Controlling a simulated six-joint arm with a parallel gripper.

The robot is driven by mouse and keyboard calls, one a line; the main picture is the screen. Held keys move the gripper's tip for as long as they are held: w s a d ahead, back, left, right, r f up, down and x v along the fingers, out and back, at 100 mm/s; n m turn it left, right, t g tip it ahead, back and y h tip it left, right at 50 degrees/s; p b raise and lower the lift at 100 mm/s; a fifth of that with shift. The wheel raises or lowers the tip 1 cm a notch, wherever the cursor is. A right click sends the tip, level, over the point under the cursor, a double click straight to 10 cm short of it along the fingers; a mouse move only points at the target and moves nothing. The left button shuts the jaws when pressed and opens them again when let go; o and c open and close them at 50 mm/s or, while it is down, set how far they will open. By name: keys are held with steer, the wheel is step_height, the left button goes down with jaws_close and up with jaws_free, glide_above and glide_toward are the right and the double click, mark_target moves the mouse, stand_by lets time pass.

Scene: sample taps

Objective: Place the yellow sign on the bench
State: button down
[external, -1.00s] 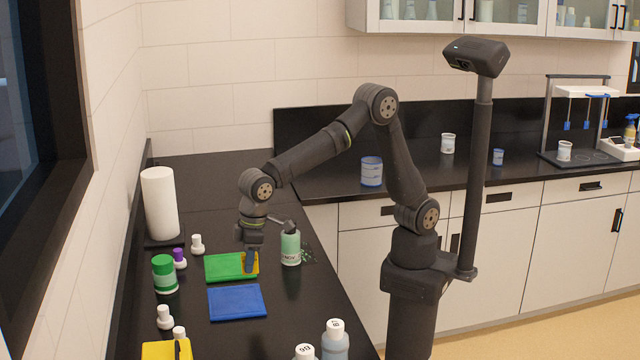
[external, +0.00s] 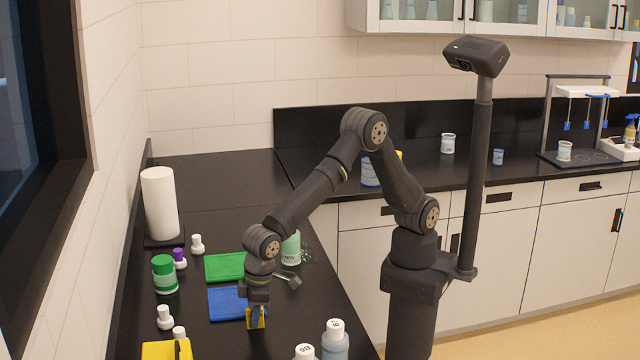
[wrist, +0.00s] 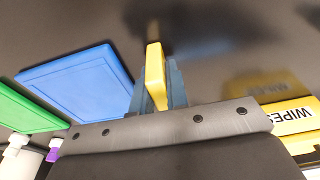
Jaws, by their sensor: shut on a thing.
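The yellow sign (external: 256,322) is a small flat upright piece between the fingers of my gripper (external: 255,314). In the wrist view the sign (wrist: 154,74) stands out edge-on between the two blue fingertips (wrist: 158,88). My gripper is shut on it and points down over the black bench (external: 290,335), at the near right edge of the blue mat. I cannot tell whether the sign's lower edge touches the bench. The fingers hide part of the sign.
The blue mat (external: 226,303) and green mat (external: 222,267) lie beside my gripper. Two bottles (external: 335,342) (external: 304,353) stand at the front. A pale green bottle (external: 290,248) stands behind my gripper. Several small bottles line the left side.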

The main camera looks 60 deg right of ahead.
steer(key=c, duration=1.4)
jaws_free()
steer(key=shift+f, duration=0.1)
steer(key=r, duration=0.7)
steer(key=s+d+r, duration=0.1)
steer(key=r, duration=0.3)
steer(key=shift+s+r, duration=0.1)
steer(key=shift+r, duration=0.2)
steer(key=o, duration=0.6)
steer(key=shift+d+r, duration=0.1)
steer(key=shift+r, duration=0.25)
